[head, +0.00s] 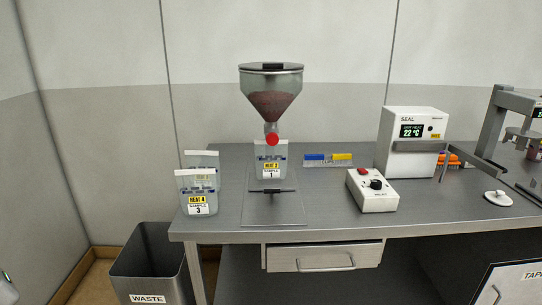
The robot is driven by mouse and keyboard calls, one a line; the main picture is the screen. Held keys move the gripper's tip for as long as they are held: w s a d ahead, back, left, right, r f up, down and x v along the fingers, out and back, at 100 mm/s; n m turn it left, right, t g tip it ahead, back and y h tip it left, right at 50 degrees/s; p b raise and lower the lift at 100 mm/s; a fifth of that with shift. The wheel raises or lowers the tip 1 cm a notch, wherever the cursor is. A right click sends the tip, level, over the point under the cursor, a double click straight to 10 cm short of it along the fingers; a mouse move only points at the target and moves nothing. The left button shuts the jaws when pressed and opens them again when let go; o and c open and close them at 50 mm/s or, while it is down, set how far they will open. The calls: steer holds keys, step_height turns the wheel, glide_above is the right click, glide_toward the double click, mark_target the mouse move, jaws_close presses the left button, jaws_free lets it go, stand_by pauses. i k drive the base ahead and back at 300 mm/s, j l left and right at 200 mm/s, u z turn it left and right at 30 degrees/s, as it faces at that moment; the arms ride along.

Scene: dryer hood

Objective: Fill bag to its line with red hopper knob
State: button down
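A clear funnel hopper (271,88) with a dark lid and reddish-brown granules stands at the back left of the steel table. The red hopper knob (272,140) is at its outlet. A clear bag (270,148) stands upright directly below, with a yellow-and-white label reading "SAMPLE 1" and a dark band across it near mid-height. The knob partly covers the bag's top. I cannot make out any granules in the bag. My gripper's fingers do not show; a pale piece at the lower left edge may be part of my arm.
Two more labelled bags (198,192) stand at the table's left edge. A blue-and-yellow clip strip (328,160), a control box (372,190) and a sealer (410,143) are to the right. A waste bin (151,265) stands on the floor at left.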

mark_target(272, 139)
steer(key=i+l+z, duration=0.35)
steer(key=i+l, duration=0.7)
steer(key=i, duration=0.05)
